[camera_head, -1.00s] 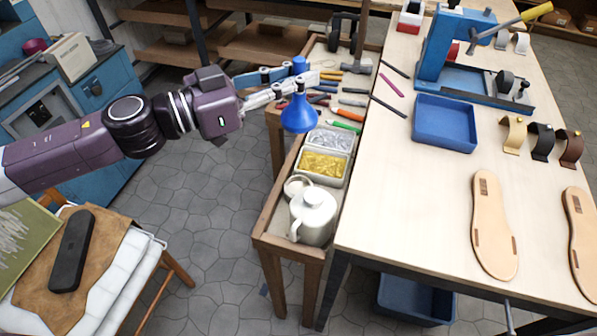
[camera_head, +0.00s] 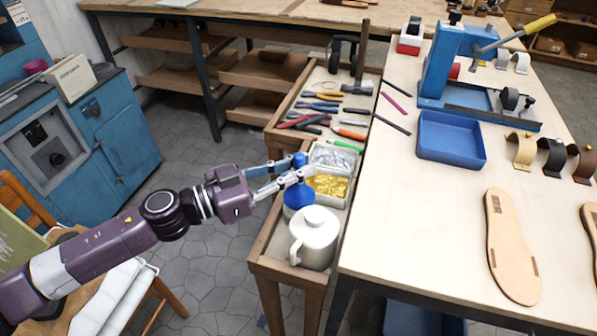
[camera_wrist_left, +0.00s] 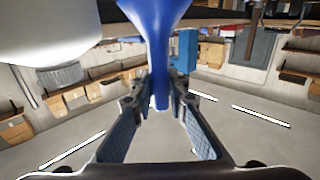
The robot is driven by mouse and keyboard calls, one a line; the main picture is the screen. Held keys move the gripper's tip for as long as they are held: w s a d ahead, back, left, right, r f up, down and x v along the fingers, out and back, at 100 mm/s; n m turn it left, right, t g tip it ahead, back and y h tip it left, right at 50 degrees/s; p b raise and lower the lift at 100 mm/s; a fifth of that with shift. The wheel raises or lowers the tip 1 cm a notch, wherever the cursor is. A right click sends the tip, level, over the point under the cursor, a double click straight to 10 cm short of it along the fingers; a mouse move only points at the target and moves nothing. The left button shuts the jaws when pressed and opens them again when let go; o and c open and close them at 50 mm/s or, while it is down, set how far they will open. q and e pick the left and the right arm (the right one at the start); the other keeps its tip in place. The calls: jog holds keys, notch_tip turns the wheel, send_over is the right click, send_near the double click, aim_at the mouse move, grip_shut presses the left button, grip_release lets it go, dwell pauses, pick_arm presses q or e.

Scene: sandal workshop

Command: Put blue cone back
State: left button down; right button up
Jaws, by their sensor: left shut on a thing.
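The blue cone (camera_head: 297,194) is in the head view at the narrow side bench, its wide end down and its narrow neck up. My left gripper (camera_head: 299,175) is shut on its neck. My right gripper is not in view.
The side bench (camera_head: 262,252) also holds a tray of silver pieces (camera_head: 336,156) and several hand tools. The large worktable (camera_head: 420,215) is close on its right, with a blue tray (camera_head: 451,138) and sandal soles. Open floor lies left of the bench.

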pick_arm(q)
jog(key=shift+f, duration=0.35)
jog(key=shift+f, duration=0.1)
jog(key=shift+f, duration=0.4)
jog(key=shift+f, duration=0.1)
jog(key=c, duration=1.9)
grip_release()
